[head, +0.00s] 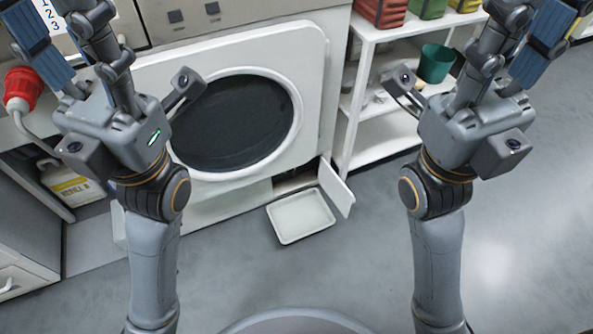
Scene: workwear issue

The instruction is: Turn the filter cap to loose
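A white machine (318,60) with a round dark door (235,122) stands ahead. Low on its front right a small white flap (337,188) hangs open beside a dark recess (292,181). I cannot make out the filter cap; the recess is too small and dark to show it. A shallow white tray (301,216) lies on the floor in front of the recess. My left gripper (62,28) is raised at the upper left, open and empty. My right gripper (528,28) is raised at the upper right, also open and empty. Both are well apart from the recess.
A white shelf unit (378,150) with a green pot (436,63) and coloured bins (381,12) stands at the right. A red plug (22,86) and a yellow-labelled jug (68,184) are at the left. The grey floor (350,270) around the tray is clear.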

